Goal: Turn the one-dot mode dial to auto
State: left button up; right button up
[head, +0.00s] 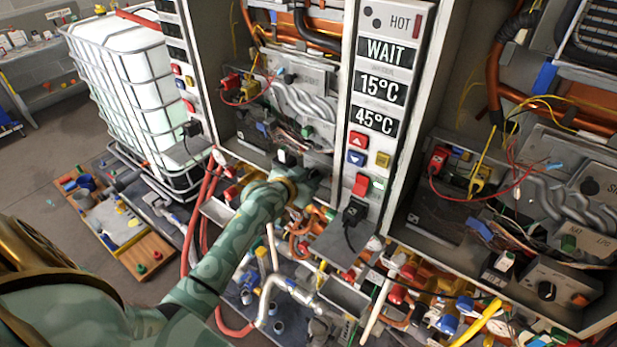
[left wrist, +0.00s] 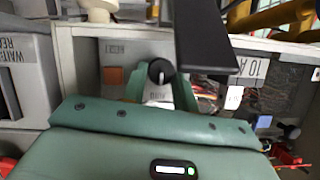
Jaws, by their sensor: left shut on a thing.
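The mode dial (left wrist: 160,72) is a small round black knob with a light mark on its lower face, on a grey panel in the left wrist view. The word AUTO (left wrist: 158,103) is printed just below it. My left gripper (left wrist: 160,86) has its green fingers on both sides of the knob and is shut on it. In the head view my left gripper (head: 304,186) reaches to the lower part of the middle heater bay, and the dial is hidden there. No dot marking shows near the dial. My right gripper is not in view.
In the left wrist view an orange button (left wrist: 113,76) sits under a RESET label left of the dial, and a dark bar (left wrist: 206,40) crosses in front at the right. A display column (head: 380,90) stands right of my gripper. Pipes and clutter crowd the floor below.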

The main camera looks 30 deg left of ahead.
pick_arm(q)
jog(key=shift+f, duration=0.1)
jog(key=o, duration=0.7)
jog(key=shift+w, duration=0.15)
jog(key=b+v, duration=0.1)
jog(key=v, duration=1.5)
